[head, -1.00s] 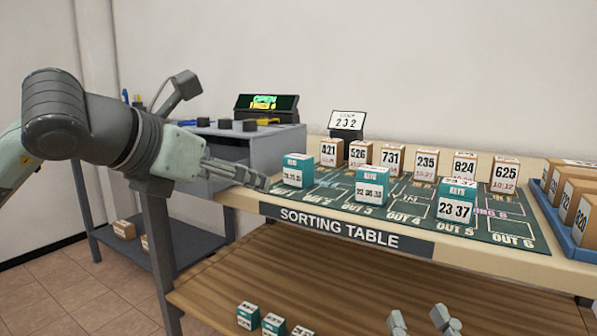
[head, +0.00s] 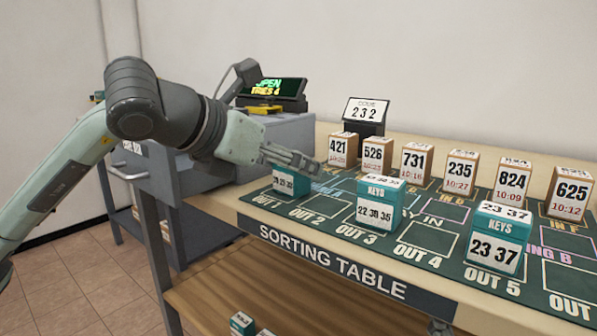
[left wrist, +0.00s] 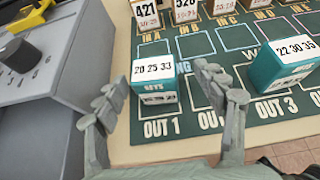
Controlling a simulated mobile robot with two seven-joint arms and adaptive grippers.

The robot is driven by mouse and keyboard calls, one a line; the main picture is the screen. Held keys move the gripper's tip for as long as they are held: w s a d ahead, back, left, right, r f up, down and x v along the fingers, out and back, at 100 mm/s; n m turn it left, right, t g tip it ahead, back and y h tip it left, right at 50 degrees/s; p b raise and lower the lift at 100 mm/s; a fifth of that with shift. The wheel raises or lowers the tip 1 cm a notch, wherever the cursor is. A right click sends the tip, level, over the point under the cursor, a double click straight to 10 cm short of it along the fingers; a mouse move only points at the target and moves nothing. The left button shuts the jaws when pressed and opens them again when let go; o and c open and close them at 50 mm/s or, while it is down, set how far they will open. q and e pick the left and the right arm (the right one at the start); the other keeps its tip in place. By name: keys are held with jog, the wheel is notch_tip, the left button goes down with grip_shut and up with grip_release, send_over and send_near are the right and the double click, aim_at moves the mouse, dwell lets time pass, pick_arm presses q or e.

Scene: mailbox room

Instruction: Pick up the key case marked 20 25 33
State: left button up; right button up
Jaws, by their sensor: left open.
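The key case marked 20 25 33 (left wrist: 153,82) is a teal box with a white label, standing near OUT 1 on the green mat. In the head view the same case (head: 290,181) is partly hidden behind my left gripper (head: 300,163). In the left wrist view my left gripper (left wrist: 165,110) is open, with one finger on each side of the case's near part; I cannot tell whether they touch it. My right gripper is not in view.
A teal case marked 22 30 35 (head: 378,203) stands near OUT 3 and one marked 23 37 (head: 498,238) near OUT 5. Brown boxes such as 421 (head: 343,149) line the back. The sorting table's front edge (head: 300,262) is near.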

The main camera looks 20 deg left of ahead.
pick_arm(q)
jog(key=x, duration=0.6)
jog(key=shift+w+a, duration=0.2)
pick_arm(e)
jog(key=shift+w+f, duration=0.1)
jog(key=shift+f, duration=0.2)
pick_arm(q)
jog(key=shift+c, duration=0.4)
jog(key=c, duration=1.3)
